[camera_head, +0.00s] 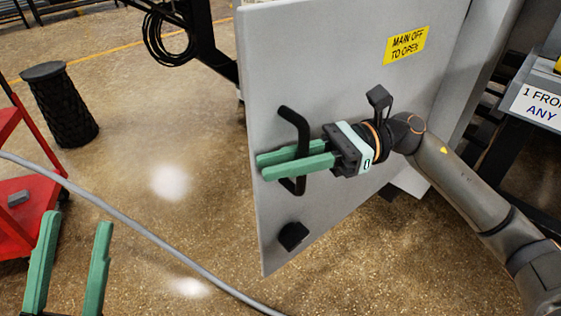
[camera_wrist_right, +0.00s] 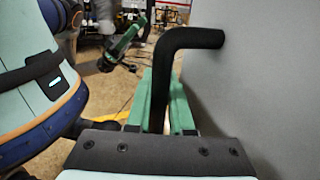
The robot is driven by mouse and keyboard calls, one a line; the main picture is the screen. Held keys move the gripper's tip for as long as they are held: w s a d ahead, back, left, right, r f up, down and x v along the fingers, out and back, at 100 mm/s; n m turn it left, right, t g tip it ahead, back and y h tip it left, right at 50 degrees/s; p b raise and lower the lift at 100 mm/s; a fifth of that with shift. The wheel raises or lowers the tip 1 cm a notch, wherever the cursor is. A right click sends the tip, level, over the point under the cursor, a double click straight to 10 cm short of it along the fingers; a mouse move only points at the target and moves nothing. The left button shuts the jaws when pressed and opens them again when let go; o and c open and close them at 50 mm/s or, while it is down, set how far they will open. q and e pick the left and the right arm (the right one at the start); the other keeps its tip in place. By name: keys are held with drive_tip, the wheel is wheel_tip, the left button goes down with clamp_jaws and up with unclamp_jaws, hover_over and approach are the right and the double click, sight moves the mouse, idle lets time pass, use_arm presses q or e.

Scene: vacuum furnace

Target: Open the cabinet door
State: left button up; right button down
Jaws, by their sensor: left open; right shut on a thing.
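The grey cabinet door (camera_head: 330,60) with a yellow "MAIN OFF TO OPEN" label (camera_head: 407,44) stands in the middle of the head view. The cabinet behind it is mostly hidden. Its black bar handle (camera_head: 291,117) is near the door's left edge. My right gripper (camera_head: 290,165) is shut on the handle, with its green fingers on either side of the bar. The handle (camera_wrist_right: 190,40) also rises between the fingers in the right wrist view, beside the door face (camera_wrist_right: 270,70). My left gripper (camera_head: 70,265) is open and empty at the lower left, apart from the door.
A black knob (camera_head: 292,236) sits low on the door. A grey cable (camera_head: 130,222) crosses the floor. A red cart (camera_head: 12,200) stands at the left edge, with a dark round stool (camera_head: 62,105) behind it. Open floor lies left of the door.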

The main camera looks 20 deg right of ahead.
drive_tip(key=c, duration=0.8)
unclamp_jaws()
drive_tip(key=d, duration=1.2)
drive_tip(key=shift+d+p, duration=0.25)
drive_tip(key=shift+p, duration=0.2)
